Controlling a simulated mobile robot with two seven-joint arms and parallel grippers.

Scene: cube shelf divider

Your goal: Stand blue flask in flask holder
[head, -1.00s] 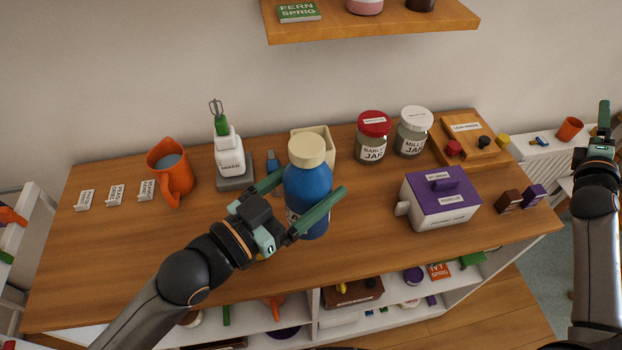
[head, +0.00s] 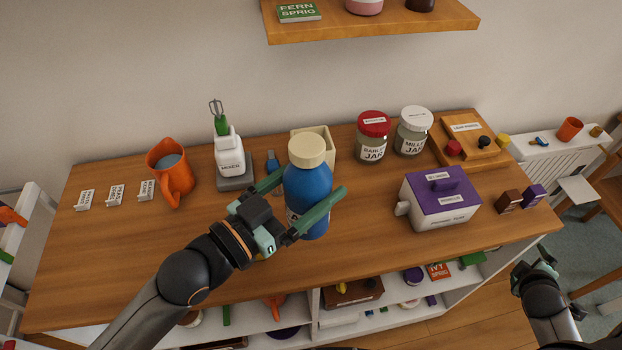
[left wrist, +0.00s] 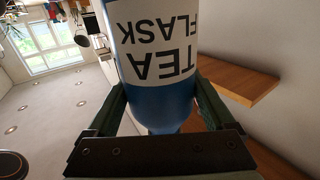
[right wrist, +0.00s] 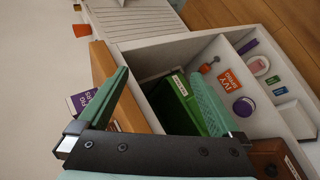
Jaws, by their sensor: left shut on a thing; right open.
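The blue flask (head: 307,185) with a cream cap is upright in front of the table's middle in the head view. My left gripper (head: 312,190) is shut on its body, one finger on each side. In the left wrist view the flask (left wrist: 152,50) shows its "TEA FLASK" label between the fingers. A cream open-topped box (head: 326,135), which looks like the flask holder, stands behind the flask and is partly hidden by it. My right gripper (head: 535,272) is open and empty, low at the right, beyond the table's front edge.
An orange jug (head: 171,178) and a mixer (head: 230,158) stand to the left. Two jars (head: 373,140) and a purple-lidded box (head: 440,200) stand to the right. Shelves (head: 470,272) with small things lie under the wooden tabletop (head: 130,250). The front left of the tabletop is clear.

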